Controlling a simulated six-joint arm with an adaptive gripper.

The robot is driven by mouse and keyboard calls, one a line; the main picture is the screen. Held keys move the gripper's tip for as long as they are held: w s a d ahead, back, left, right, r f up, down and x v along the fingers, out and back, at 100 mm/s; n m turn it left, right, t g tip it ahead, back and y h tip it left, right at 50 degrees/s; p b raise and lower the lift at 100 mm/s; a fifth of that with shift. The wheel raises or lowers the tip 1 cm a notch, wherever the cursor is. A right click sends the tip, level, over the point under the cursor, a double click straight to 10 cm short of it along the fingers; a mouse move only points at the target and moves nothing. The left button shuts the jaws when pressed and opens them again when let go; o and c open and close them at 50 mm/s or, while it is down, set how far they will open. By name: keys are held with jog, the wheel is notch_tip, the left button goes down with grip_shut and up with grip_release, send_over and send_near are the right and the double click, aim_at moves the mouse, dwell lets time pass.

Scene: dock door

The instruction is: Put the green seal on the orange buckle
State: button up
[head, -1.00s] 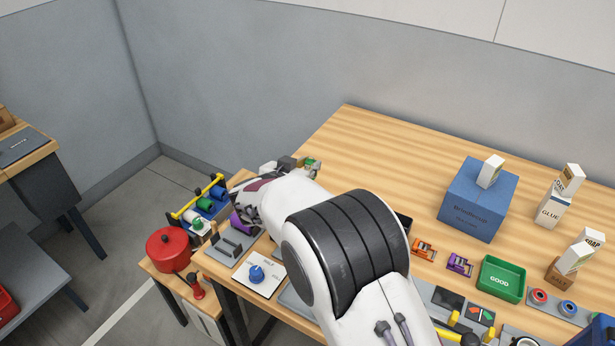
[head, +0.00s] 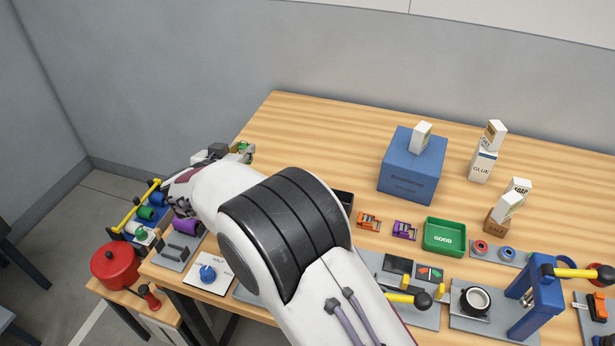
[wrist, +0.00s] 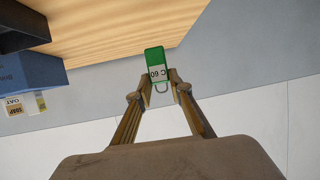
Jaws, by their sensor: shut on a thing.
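My gripper (wrist: 159,86) is shut on the green seal (wrist: 154,60), a small green tag with a white label reading "C 60" and a thin wire loop. In the head view my gripper (head: 236,151) holds the seal (head: 248,154) at the table's far left edge, partly hidden by my arm. An orange buckle (head: 368,221) lies on the table right of my arm, apart from the gripper. A similar purple buckle (head: 404,230) lies just right of it.
A green GOOD tray (head: 444,249), a blue box (head: 399,190) with a carton on top, and stacked cartons (head: 480,166) stand to the right. A black-and-orange device (head: 599,306) sits at far right. The back-middle tabletop is clear.

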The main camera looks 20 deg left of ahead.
jog(key=w+d+r+m+h, duration=0.1)
jog(key=w+d+r, duration=0.1)
jog(key=d, duration=0.4)
jog(key=w+d+r+m+h, duration=0.1)
jog(key=w+d+r, duration=0.15)
jog(key=d, duration=0.45)
jog(key=s+d+m+h, duration=0.2)
jog(key=s+d, duration=0.1)
jog(key=d, duration=0.6)
jog(key=s+d+f+m+h, duration=0.1)
jog(key=s+d, duration=0.3)
jog(key=d, duration=0.6)
jog(key=shift+d+f+m+g+h, duration=0.3)
jog(key=shift+m+g+h, duration=0.1)
jog(key=shift+h, duration=0.5)
jog(key=shift+w+f, duration=0.1)
jog(key=shift+f, duration=0.05)
jog(key=shift+f, duration=3)
